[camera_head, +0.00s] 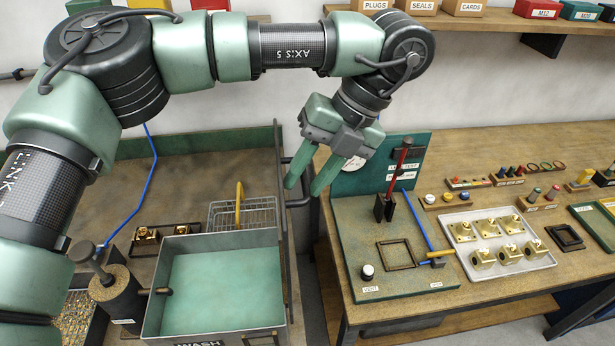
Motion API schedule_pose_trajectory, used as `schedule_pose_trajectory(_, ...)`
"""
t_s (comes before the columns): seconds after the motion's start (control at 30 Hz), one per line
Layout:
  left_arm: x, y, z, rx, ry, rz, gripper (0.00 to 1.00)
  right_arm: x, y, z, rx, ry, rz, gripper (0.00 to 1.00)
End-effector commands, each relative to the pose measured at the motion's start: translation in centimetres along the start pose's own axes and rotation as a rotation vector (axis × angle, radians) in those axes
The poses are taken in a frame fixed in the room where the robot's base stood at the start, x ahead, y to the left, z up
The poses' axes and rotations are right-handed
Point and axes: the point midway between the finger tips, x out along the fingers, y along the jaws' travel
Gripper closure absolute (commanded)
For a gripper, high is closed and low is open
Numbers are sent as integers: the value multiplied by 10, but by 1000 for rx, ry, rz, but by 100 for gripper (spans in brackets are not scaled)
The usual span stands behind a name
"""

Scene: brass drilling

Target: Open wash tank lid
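The wash tank (160,315) is a grey metal box with a "WASH" label at the lower middle. Its top is uncovered and its green inside shows. A thin grey panel (285,235), seen nearly edge-on, stands upright along the tank's right side and looks like the lid. A dark bar handle (298,203) sticks out from its right face. My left gripper (304,188) points down just above this handle, its two green fingers apart with nothing seen between them. Whether a finger touches the panel or handle I cannot tell. My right gripper is out of view.
A wire basket (262,213) with a yellow handle stands behind the tank. The right bench holds a green fixture board (350,262) and a white tray (480,272) of brass parts. A gap separates the benches.

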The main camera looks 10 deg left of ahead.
Motion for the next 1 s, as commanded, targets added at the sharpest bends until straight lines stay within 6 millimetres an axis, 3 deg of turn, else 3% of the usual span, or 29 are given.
schedule_pose_trajectory(0.4, -63, -1, 1, -2, -2, 2, 67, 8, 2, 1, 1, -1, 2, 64)
schedule_pose_trajectory(0.8, -74, -1, 1, 2, 1, 1, 67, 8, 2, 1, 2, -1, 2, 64)
schedule_pose_trajectory(0.83, -74, -1, 1, 2, 1, 0, 70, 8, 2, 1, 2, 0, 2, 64)
schedule_pose_trajectory(0.93, -71, -8, -1, 27, 4, -17, 98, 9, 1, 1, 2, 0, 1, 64)
schedule_pose_trajectory(1.0, -64, -28, -5, 94, 10, -72, 100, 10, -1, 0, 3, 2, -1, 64)
